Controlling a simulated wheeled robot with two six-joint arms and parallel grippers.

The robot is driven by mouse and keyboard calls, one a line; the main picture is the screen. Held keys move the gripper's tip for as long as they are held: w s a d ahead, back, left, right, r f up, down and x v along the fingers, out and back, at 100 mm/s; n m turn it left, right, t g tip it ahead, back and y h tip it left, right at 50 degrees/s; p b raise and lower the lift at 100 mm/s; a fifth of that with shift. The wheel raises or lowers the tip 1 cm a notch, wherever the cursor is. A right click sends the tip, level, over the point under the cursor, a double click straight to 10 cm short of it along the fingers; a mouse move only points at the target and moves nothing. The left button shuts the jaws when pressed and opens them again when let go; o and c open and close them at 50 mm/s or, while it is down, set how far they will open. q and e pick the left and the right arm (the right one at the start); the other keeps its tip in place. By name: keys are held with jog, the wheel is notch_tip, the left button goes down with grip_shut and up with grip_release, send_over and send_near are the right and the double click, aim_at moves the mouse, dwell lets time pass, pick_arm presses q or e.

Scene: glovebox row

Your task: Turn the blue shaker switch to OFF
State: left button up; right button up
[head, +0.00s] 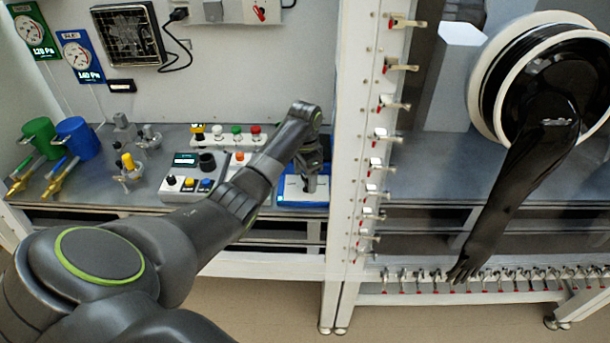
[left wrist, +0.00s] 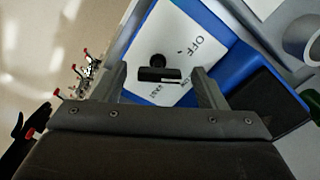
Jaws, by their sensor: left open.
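The blue shaker (head: 289,199) has a white top panel and sits at the right end of the bench, partly hidden by my left gripper (head: 312,180). In the left wrist view, its white panel (left wrist: 187,35) carries a black switch knob (left wrist: 158,75) with a bar-shaped handle. The word OFF is printed beside the knob; smaller lettering near it is hard to read. My left gripper (left wrist: 158,72) is open, with one finger on each side of the knob and visible gaps between. Whether the fingers reach down to the knob's height is unclear. My right gripper is not in view.
A control box (head: 190,183) with knobs and buttons stands left of the shaker, with a button strip (head: 228,140) behind. A white frame post (head: 350,150) with red-tipped clamps rises close on the right. A black glove (head: 520,170) hangs beyond it.

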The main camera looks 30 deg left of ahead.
pick_arm(q)
jog(key=c, duration=1)
jog(key=shift+r+n+p, duration=0.25)
jog(key=shift+n+p, duration=0.25)
jog(key=shift+p, duration=0.3)
jog(key=n+p, duration=0.1)
jog(key=p, duration=0.1)
jog(key=shift+s+n+p, duration=0.1)
jog(key=shift+n+p, duration=0.2)
jog(key=shift+n, duration=0.1)
jog(key=shift+d+n+p, duration=0.1)
jog(key=shift+n+p, duration=0.8)
jog(key=shift+n, duration=0.1)
jog(key=shift+f+n+p, duration=0.15)
jog(key=shift+n+p, duration=0.35)
jog(key=shift+n, duration=0.2)
jog(key=o, duration=1)
